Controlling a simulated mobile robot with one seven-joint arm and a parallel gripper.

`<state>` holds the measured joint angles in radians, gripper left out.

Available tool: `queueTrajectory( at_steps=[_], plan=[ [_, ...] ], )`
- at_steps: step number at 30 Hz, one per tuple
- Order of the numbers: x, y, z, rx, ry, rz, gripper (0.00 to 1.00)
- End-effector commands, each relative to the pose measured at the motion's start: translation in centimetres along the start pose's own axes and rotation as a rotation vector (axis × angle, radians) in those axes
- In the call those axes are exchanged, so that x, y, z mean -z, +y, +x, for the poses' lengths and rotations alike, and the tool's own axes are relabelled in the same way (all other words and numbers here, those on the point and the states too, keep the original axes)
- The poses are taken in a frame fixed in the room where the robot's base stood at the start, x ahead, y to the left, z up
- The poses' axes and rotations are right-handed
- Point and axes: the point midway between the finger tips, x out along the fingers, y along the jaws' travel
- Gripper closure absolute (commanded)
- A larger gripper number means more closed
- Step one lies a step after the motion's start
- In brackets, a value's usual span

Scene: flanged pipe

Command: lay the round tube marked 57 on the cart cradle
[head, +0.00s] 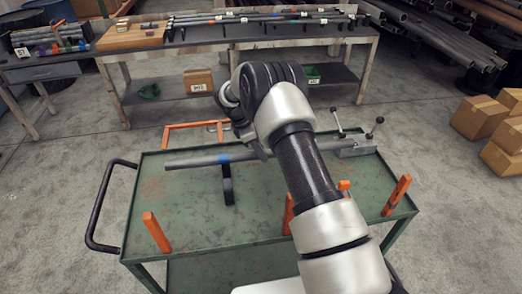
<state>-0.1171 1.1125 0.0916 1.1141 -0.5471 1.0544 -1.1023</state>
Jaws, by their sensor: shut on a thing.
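A long grey round tube (190,161) with a blue band lies lengthwise over the green cart (185,222); no number can be read on it. My gripper (259,153) is shut on the tube near its middle, largely hidden behind my arm. A black upright support (227,184) stands below the blue band; I cannot tell whether the tube touches it. Orange posts stand on the cart at front left (156,231), front middle (288,213) and right (397,194). The tube's right part passes behind my arm towards a grey clamp-like block (356,146).
A black handle (101,208) juts from the cart's left side. Behind it, a workbench (122,40) holds several tubes, with a cardboard box (198,80) on its lower shelf. More boxes (480,117) stand at right. Grey floor between cart and bench is mostly clear.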

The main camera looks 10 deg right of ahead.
Motion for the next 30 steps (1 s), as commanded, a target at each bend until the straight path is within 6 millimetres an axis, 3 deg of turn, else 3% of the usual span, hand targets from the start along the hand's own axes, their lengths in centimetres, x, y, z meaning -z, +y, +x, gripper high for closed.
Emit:
queueTrajectory(
  at_steps=[1,2,5,13,17,23,30],
  plan=[
    [0.0,0.1,0.0,-0.003,-0.001,0.001,1.0],
    [-0.1,0.1,-0.1,-0.003,-0.001,0.001,0.66],
    [-0.1,0.1,-0.1,-0.002,-0.001,0.001,0.49],
    [0.1,-0.1,0.1,0.002,0.001,-0.001,0.49],
    [0.1,0.0,-0.7,-0.001,0.001,-0.001,0.49],
    [0.0,0.1,-4.5,-0.004,0.0,-0.001,0.49],
    [0.0,0.1,-10.5,-0.005,0.0,0.0,0.49]
  ],
)
